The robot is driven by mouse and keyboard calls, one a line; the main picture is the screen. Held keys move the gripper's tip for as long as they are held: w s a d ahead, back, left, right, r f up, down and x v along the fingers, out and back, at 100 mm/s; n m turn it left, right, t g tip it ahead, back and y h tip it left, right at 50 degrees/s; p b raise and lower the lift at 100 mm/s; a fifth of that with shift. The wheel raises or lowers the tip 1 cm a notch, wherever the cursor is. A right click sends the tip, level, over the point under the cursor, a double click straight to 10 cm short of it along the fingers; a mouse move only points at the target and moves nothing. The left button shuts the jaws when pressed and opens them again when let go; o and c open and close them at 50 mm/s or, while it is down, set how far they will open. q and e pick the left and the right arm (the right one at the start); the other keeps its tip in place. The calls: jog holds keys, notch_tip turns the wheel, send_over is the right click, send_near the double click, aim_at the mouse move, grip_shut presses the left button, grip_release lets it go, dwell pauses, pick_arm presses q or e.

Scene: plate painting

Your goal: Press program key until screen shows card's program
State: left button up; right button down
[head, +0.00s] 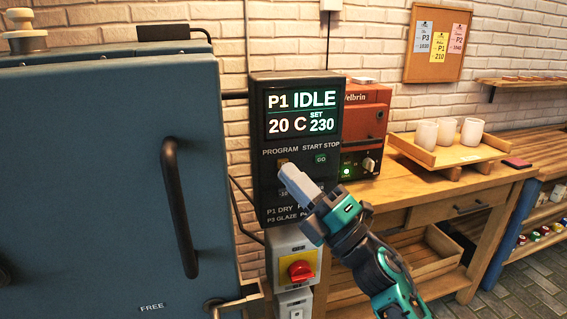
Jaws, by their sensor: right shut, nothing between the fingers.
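The black controller (259,135) hangs beside the kiln. Its screen (301,112) reads P1 IDLE, 20 C, SET 230. The orange program key (282,162) sits under the word PROGRAM and is partly covered by my fingertips. My right gripper (288,174) is shut and empty, with its tips at the key's lower edge; I cannot tell whether they touch it. The cork board (410,70) at the upper right bears a blue P3 card (423,39), a yellow P1 card (438,47) and a pink P2 card (457,38). My left gripper is not in view.
The blue kiln (100,190) with its black handle (178,205) fills the left. A green GO key (321,158) lies right of the program key. A wooden bench with a cup tray (450,153) stands right.

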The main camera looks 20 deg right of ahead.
jog(key=s, duration=0.5)
jog(key=shift+d+p, duration=0.1)
jog(key=shift+p, duration=0.3)
dwell(0.4)
jog(key=s+d+f+m+g+h, duration=0.25)
jog(key=f+m+h, duration=0.35)
jog(key=f+m, duration=0.6)
jog(key=s+d+f+m+g+h, duration=0.2)
jog(key=s+f+m+h, duration=0.35)
jog(key=f, duration=1.05)
jog(key=s+a+f+m+g, duration=0.1)
jog(key=s+f+m+g, duration=0.3)
jog(key=f, duration=0.5)
jog(key=s+m, duration=0.2)
jog(key=shift+s+a+h, duration=0.15)
jog(key=shift+s+h, duration=0.2)
